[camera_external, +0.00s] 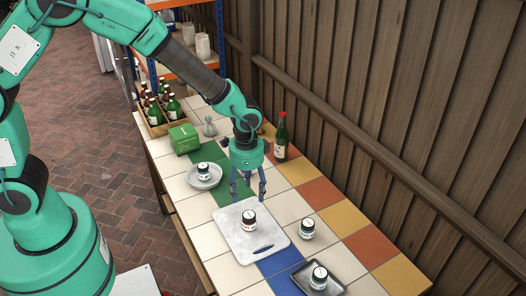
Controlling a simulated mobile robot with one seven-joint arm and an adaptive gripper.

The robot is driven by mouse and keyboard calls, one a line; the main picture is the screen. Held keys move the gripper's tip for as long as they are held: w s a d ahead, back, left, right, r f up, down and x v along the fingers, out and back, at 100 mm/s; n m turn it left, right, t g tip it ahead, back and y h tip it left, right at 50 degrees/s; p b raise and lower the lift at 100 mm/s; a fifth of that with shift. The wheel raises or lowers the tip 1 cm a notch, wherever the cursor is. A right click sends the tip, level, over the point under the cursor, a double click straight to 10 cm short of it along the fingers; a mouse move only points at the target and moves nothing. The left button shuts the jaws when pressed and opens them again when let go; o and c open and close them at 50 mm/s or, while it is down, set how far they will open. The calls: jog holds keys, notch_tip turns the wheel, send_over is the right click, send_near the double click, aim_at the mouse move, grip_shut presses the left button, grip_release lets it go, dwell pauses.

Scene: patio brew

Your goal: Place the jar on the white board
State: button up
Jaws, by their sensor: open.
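The white board (232,238) lies flat on the tiled table. A dark jar with a white label and pale lid (249,220) stands upright on it. My gripper (248,198) points down with its fingers apart and empty, just above and behind that jar in the picture; I cannot tell the exact height. Similar jars stand elsewhere: one (307,229) on the tiles right of the board, one (203,171) on a white dish (211,184), and one (318,278) on a dark tray (334,285).
A green box (184,138), a crate of bottles (154,128) and a small grey vessel (209,128) are at the far left. Tiles at the right are clear.

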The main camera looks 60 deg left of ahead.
jog(key=shift+r, duration=0.15)
jog(key=s+a+r+n+t, duration=0.1)
jog(key=s+a+r, duration=0.15)
jog(key=r, duration=0.55)
jog(key=s+a+r+n+t, duration=0.1)
jog(key=s+a+r, duration=0.1)
jog(key=s+r, duration=0.35)
jog(key=s+a+r+t, duration=0.1)
jog(key=s+a+r, duration=0.1)
jog(key=r, duration=0.7)
jog(key=s+a+r+n+t, duration=0.1)
jog(key=s+r, duration=0.2)
jog(key=s, duration=0.4)
jog(key=s+a+r+n, duration=0.1)
jog(key=s+a+r, duration=0.1)
jog(key=s+r, duration=0.2)
jog(key=s+a+r+n+t, duration=0.1)
jog(key=s+a+r, duration=0.1)
jog(key=s, duration=0.8)
jog(key=shift+a+r+t, duration=0.25)
jog(key=shift+r+t, duration=0.05)
jog(key=shift+r, duration=0.55)
